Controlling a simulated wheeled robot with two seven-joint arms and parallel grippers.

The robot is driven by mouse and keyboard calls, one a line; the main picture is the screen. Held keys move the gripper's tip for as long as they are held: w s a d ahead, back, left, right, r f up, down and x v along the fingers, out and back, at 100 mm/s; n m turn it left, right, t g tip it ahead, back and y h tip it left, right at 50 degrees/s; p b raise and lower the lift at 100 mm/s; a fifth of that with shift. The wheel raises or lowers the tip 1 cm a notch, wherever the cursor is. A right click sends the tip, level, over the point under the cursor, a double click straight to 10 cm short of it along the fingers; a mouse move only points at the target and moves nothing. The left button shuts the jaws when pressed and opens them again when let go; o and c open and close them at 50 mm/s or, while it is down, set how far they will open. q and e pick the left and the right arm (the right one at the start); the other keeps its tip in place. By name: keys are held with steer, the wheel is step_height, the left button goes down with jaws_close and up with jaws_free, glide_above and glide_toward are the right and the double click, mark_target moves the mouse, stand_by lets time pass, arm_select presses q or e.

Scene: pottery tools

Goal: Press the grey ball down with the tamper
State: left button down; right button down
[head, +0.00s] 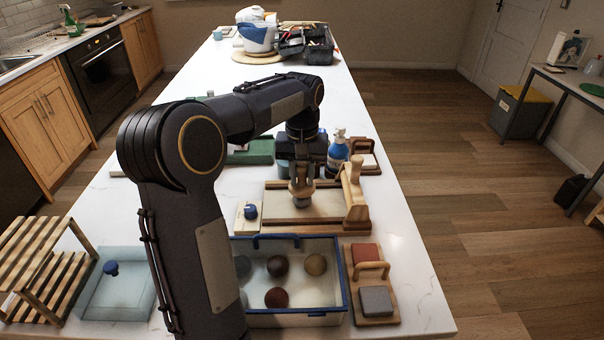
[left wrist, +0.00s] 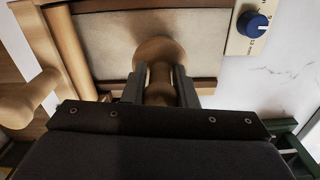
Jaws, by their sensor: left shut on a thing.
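My left gripper (head: 302,172) is shut on a wooden tamper (head: 301,190), over the cream work board (head: 275,205). In the left wrist view the tamper's handle (left wrist: 160,92) stands between the two fingers (left wrist: 160,85), with its round wooden end beyond them over the board (left wrist: 115,45). I cannot tell whether the tamper touches the board or whether anything is under it. A grey ball (head: 242,266) lies in the blue-rimmed box in front of the board, partly hidden by my left arm. My right gripper is not in view.
The blue-rimmed box (head: 346,290) also holds brown, tan and red-brown balls. A wooden piece with an upright peg (head: 355,195) stands at the board's right end. A blue knob (head: 250,212) sits left of the board. A blue bottle (head: 338,153) stands behind.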

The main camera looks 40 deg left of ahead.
mark_target(302, 164)
arm_select(q)
steer(key=shift+f+b, duration=0.45)
steer(key=shift+f, duration=0.55)
steer(key=shift+r+p, duration=1)
steer(key=shift+f+b, duration=0.65)
steer(key=shift+f, duration=0.5)
steer(key=shift+r+p, duration=0.95)
steer(key=shift+r, duration=0.1)
step_height(302, 164, up, 5)
steer(key=p, duration=0.4)
steer(key=shift+p, duration=0.4)
